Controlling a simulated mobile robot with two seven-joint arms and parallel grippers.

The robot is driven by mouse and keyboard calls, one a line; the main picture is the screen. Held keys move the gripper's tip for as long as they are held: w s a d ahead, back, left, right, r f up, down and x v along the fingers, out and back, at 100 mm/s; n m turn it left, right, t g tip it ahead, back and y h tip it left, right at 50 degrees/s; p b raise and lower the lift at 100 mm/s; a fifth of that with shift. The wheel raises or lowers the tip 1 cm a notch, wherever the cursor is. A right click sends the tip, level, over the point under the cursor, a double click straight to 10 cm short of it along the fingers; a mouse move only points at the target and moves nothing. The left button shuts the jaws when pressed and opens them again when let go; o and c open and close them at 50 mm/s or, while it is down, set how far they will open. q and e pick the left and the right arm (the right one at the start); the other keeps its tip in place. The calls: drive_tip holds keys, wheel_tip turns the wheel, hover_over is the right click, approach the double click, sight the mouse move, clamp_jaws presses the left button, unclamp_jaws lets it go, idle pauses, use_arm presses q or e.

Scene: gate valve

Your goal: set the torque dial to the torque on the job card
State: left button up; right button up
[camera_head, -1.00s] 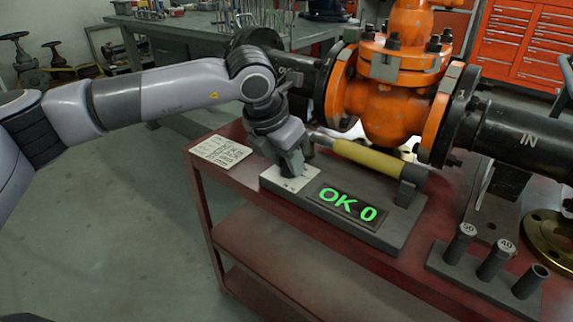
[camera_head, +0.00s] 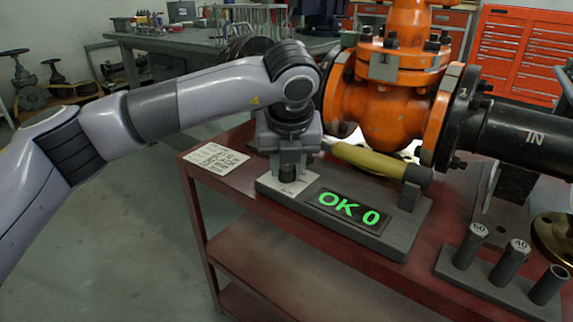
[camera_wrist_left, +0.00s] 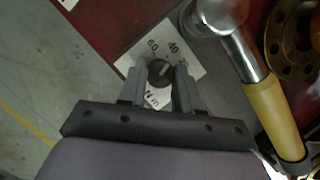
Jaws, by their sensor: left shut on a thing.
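The torque dial is a dark round knob (camera_wrist_left: 158,71) on a white plate with numbers such as 60 and 40, seen in the left wrist view. Its plate (camera_head: 275,187) also shows in the head view, at the left end of a grey base. My left gripper (camera_head: 291,174) points down over this plate, and in the left wrist view its fingers (camera_wrist_left: 160,78) are shut on the knob's sides. My right gripper is not in view.
A yellow-handled torque wrench (camera_head: 368,160) lies along the back of the grey base (camera_head: 385,240). The orange valve (camera_head: 390,105) stands close behind. A rack with several sockets (camera_head: 505,283) sits at the right. The red cart's left edge is close to the card.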

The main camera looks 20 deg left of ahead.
use_arm(q)
drive_tip(key=shift+r+n, duration=0.1)
drive_tip(key=shift+n, duration=0.3)
drive_tip(key=o, duration=1)
drive_tip(key=shift+o, duration=0.2)
